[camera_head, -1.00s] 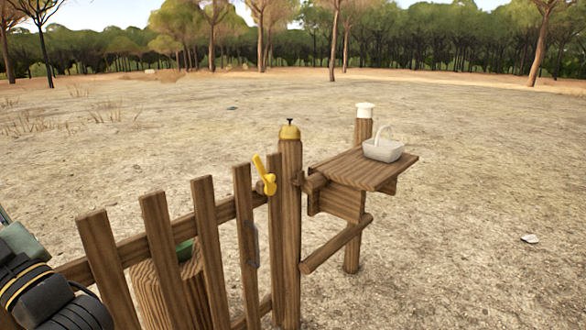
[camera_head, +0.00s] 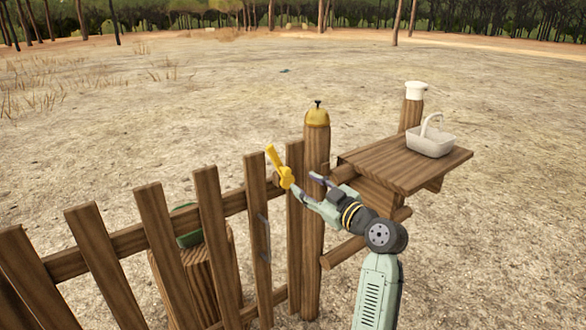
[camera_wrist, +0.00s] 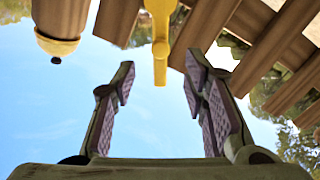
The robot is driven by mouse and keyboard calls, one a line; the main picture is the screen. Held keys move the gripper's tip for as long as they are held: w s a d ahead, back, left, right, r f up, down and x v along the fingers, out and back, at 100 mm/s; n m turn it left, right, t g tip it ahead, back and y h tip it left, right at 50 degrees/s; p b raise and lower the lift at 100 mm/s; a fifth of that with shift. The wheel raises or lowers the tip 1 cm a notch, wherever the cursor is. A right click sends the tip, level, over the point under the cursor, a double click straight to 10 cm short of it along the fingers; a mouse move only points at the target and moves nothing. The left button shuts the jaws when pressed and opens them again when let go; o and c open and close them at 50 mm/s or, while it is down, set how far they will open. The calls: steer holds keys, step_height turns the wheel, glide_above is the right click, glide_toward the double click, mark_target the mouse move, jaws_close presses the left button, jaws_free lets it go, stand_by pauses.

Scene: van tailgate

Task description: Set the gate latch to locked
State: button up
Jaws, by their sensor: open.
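The gate latch is a yellow lever (camera_head: 277,164) on the upper part of the wooden gate (camera_head: 208,213), close to the gate post (camera_head: 316,225). Its handle tilts up and to the left in the head view. In the wrist view the yellow latch (camera_wrist: 160,40) hangs at the top centre, ahead of the gap between the fingers. My gripper (camera_head: 306,187) is open and empty, just right of the latch in the head view. I cannot tell whether a finger touches the latch.
A brass bell (camera_head: 317,117) sits on the post top; it also shows in the wrist view (camera_wrist: 57,46). A wooden shelf (camera_head: 380,166) right of the post holds a pale basket (camera_head: 430,143). A white-capped post (camera_head: 415,90) stands behind. A stump (camera_head: 205,275) stands behind the gate.

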mark_target(288, 173)
steer(key=p+x, duration=0.2)
steer(key=x, duration=0.7)
steer(key=shift+w+a, duration=0.1)
steer(key=shift+a, duration=0.05)
jaws_close()
stand_by(0.6)
